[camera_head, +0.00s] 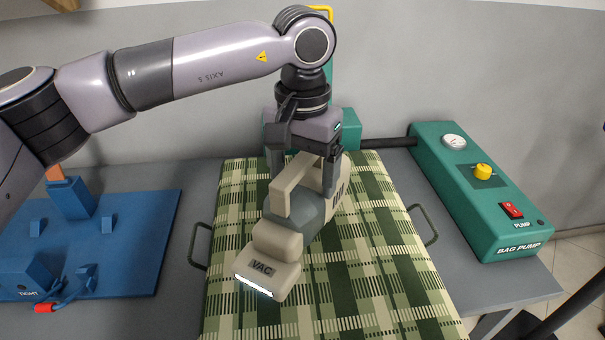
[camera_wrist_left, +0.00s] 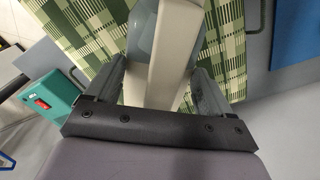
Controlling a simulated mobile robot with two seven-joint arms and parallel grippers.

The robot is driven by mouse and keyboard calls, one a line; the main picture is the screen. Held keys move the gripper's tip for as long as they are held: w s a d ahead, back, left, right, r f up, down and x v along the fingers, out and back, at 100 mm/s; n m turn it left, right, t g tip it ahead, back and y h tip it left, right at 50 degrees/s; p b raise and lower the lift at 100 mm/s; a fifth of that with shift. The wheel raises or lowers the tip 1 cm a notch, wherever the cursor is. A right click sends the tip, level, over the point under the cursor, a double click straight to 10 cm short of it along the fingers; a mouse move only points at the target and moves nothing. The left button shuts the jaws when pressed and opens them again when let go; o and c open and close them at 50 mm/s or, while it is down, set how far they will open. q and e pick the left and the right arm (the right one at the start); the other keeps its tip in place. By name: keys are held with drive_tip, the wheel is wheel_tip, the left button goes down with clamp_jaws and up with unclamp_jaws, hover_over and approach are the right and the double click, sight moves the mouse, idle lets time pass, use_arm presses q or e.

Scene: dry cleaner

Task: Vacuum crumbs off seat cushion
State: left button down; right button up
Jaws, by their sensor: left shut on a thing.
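The seat cushion (camera_head: 365,265) has a green and cream plaid cover and lies on the grey table in the head view. No crumbs can be made out on it. A beige and grey handheld vacuum (camera_head: 268,262), marked VAC, is over the cushion with its nozzle toward the front left. My left gripper (camera_head: 305,185) is shut on the vacuum's handle from above. In the left wrist view, the handle (camera_wrist_left: 175,50) sits between the fingers (camera_wrist_left: 160,85), with the cushion (camera_wrist_left: 95,40) behind it. I cannot tell whether the nozzle touches the cushion. My right gripper is out of view.
A green bag pump (camera_head: 475,190) with a gauge, yellow knob and red switch stands at the right. A blue board (camera_head: 130,235) with blocks and a red-tipped part lies at the left. Dark handles (camera_head: 424,226) stick out at the cushion's sides. A grey wall stands behind.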

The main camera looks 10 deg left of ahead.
sight(303, 158)
use_arm(q)
drive_tip(key=shift+r, duration=0.4)
drive_tip(key=shift+r, duration=1.55)
